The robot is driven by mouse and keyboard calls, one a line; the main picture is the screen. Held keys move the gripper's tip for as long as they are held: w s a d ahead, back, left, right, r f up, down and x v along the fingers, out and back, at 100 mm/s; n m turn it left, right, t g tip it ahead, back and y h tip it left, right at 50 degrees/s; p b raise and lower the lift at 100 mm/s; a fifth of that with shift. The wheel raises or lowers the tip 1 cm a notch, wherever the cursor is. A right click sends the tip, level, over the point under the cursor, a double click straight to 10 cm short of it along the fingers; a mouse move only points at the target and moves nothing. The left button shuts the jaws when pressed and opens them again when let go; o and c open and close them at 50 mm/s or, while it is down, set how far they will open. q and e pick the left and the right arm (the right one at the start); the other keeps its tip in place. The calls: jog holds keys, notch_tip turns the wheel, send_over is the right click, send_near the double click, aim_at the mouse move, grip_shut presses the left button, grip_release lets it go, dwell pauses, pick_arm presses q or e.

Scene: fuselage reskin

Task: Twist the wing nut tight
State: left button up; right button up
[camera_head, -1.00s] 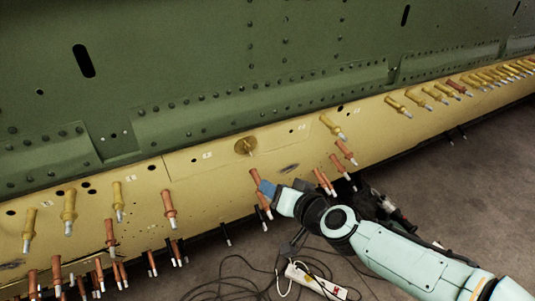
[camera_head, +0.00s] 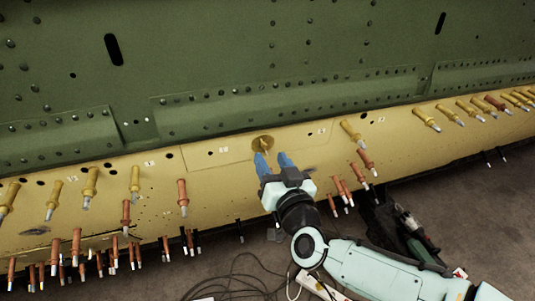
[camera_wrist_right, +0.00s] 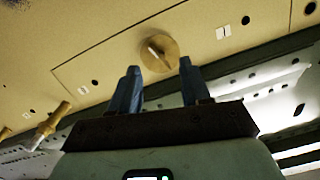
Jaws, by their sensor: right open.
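The wing nut (camera_head: 263,144) is a small brass-coloured piece with a raised wing on a round disc, set in the yellow panel (camera_head: 215,153). In the right wrist view the wing nut (camera_wrist_right: 158,54) shows beyond the fingertips, roughly between them in the picture. My right gripper (camera_head: 272,160) has blue fingers pointing up at the panel, just below the wing nut. In the right wrist view its fingers (camera_wrist_right: 160,72) stand apart with nothing between them. The fingers appear short of the wing nut. My left gripper is not in view.
Yellow pins (camera_head: 135,178) and copper-coloured pins (camera_head: 183,198) stick out of the panel on both sides. A copper pin (camera_head: 366,162) and a yellow pin (camera_head: 352,133) are to the right of my gripper. Cables (camera_head: 235,280) and a power tool (camera_head: 412,228) lie below.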

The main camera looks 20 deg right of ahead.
aim_at(265, 149)
jog(key=shift+w+a, duration=0.1)
jog(key=shift+w, duration=1.7)
